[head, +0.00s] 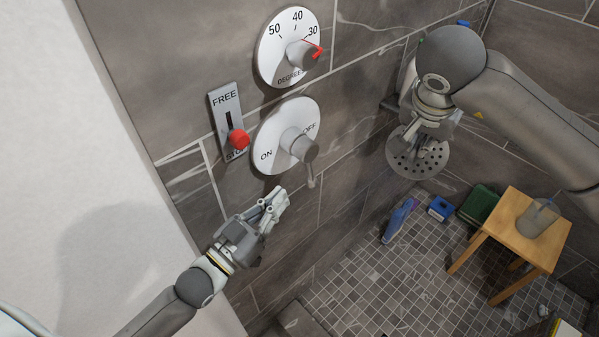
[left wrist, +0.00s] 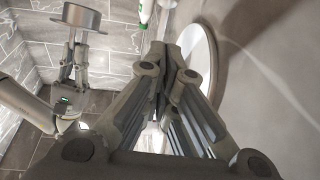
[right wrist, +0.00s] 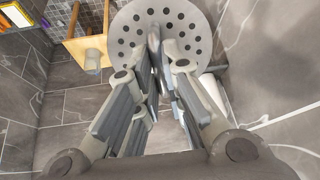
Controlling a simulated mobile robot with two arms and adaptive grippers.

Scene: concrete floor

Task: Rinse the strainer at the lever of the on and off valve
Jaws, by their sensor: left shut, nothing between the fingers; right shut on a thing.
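The on and off valve is a round white plate (head: 272,137) on the tiled wall, marked ON and OFF. Its grey lever (head: 311,173) points down from the hub. My left gripper (head: 279,197) is shut and empty, just below the plate and left of the lever, seemingly apart from it. In the left wrist view its fingertips (left wrist: 171,58) are together beside the plate's rim (left wrist: 212,62). The strainer, a round grey disc with holes (head: 428,162), is in my right gripper (head: 413,136), to the right of the valve. It also shows in the right wrist view (right wrist: 190,25).
Above the valve is a temperature dial (head: 270,50); beside it is a red slider (head: 238,139) marked FREE and STOP. A wooden stool (head: 511,222) with a grey cup (head: 538,218) stands at the right. A blue bottle (head: 398,220) and a green item (head: 480,205) are on the tiled floor.

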